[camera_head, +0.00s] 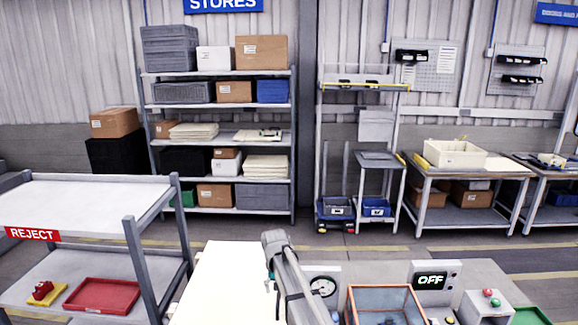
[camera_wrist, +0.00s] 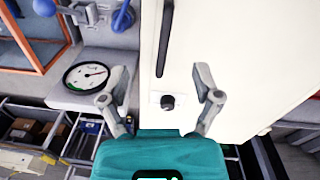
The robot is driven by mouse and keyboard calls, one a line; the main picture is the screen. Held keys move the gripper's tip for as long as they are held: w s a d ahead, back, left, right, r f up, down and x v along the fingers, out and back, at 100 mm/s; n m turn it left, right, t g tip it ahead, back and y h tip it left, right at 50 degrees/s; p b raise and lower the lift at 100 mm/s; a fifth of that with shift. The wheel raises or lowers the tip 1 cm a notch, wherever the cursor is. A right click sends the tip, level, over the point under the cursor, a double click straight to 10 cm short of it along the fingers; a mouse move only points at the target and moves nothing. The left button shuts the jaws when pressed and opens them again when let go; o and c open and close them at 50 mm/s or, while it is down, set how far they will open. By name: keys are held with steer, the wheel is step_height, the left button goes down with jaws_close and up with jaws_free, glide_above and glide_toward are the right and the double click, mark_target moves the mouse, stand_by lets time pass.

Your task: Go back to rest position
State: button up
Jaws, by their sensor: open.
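Behind the fingers is a white panel (camera_wrist: 230,45) with a dark handle-like bar (camera_wrist: 166,35) and a black knob (camera_wrist: 167,101). The knob appears between the fingers; whether anything touches it I cannot tell. In the head view my grey arm rises at the bottom middle beside a white surface (camera_head: 222,285); the gripper's fingers cannot be made out there.
A round gauge (camera_head: 322,286), orange-framed clear box (camera_head: 351,304), OFF display (camera_head: 432,281) and button box (camera_head: 488,306) stand right of my arm. A REJECT cart (camera_head: 100,190) stands left. Shelves (camera_head: 220,138) and workbenches (camera_head: 465,172) line the back; open floor lies before them.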

steer(key=s+d+f+b, duration=0.4)
steer(key=s+d, duration=0.6)
steer(key=s, duration=0.2)
steer(key=s+d+f+m+b, duration=0.1)
steer(key=s+d+f+b, duration=0.3)
steer(key=s+d, duration=0.6)
steer(key=shift+s+d+f+m+y+b, duration=0.35)
steer(key=shift+s+f, duration=0.2)
steer(key=shift+s, duration=0.4)
steer(key=shift+a, duration=0.1)
